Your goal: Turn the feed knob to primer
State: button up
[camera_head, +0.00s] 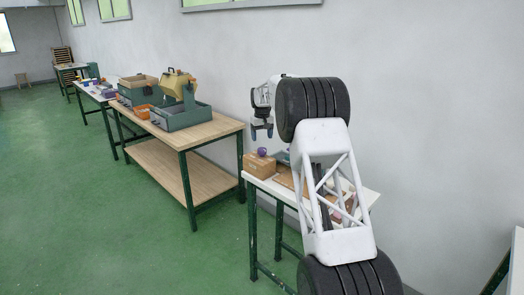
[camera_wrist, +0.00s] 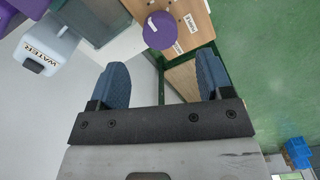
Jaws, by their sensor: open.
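The round purple feed knob (camera_wrist: 158,30) sits on a light wooden box (camera_wrist: 198,28), ahead of my fingers in the wrist view. A short white mark shows on the knob's upper left part. Small white labels stand around the knob; their words are too small to read surely. In the head view the knob (camera_head: 262,152) is on top of the wooden box (camera_head: 258,167) at the left end of the white table. My gripper (camera_wrist: 161,80) is open and empty, its two blue fingers wide apart and clear of the knob. In the head view my gripper (camera_head: 262,131) hangs above the box.
A white container marked WATER (camera_wrist: 45,48) and a greenish see-through bin (camera_wrist: 92,20) lie left of the knob in the wrist view. A wooden workbench (camera_head: 215,127) with a green machine (camera_head: 180,116) stands left of the white table (camera_head: 370,195). The wall is close behind.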

aim_at(262, 149)
jog(key=shift+f, duration=3.7)
jog(key=c, duration=0.9)
